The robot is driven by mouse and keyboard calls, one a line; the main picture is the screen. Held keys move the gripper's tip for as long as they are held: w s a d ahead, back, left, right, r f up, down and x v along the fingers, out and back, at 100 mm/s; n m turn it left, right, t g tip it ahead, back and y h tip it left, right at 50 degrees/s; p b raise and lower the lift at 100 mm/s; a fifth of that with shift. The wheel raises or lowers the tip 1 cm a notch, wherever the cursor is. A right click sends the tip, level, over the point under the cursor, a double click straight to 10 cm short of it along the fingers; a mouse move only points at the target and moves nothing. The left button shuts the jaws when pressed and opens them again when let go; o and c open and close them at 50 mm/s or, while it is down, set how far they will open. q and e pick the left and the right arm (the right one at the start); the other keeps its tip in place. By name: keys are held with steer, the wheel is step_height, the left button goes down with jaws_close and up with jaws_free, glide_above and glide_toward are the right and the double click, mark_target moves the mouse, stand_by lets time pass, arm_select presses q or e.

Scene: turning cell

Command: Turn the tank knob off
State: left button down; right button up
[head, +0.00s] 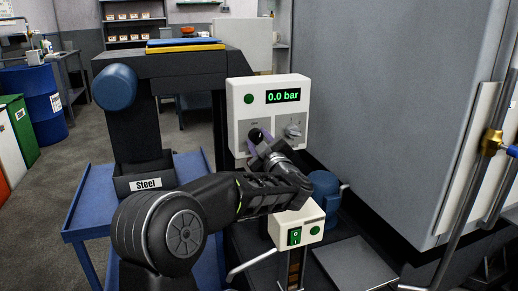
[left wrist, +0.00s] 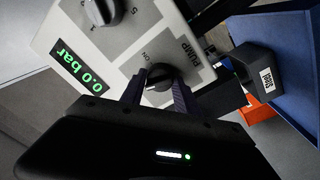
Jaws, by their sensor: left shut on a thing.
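A white control box (head: 240,128) stands at the middle of the head view, with a green "0.0 bar" display (head: 283,96). A dark knob (head: 255,135) sits at its lower left. In the left wrist view this knob (left wrist: 158,84) has "PUMP" and "ON" printed beside it; I see no "tank" label. My left gripper (head: 261,143) is shut on this knob, and its two fingers (left wrist: 158,95) flank it in the wrist view. The knob's exact pointing is partly hidden by the fingers. A second knob (head: 292,131) with a numbered scale is to its right, untouched.
A smaller white box with a green switch (head: 295,236) stands below my forearm. A blue motor-like cylinder (head: 325,190) is behind it. A large grey cabinet (head: 400,100) closes off the right. A "Steel" bin (head: 145,176) and blue cart (head: 88,212) are left.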

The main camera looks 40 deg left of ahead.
arm_select(q)
steer(key=shift+f+n+b, duration=0.15)
steer(key=shift+n+b, duration=0.85)
steer(key=shift+n, duration=0.8)
steer(key=c, duration=0.9)
jaws_free()
steer(key=v, duration=0.7)
steer(key=shift+s+d+p, duration=0.2)
steer(key=shift+d+p, duration=0.15)
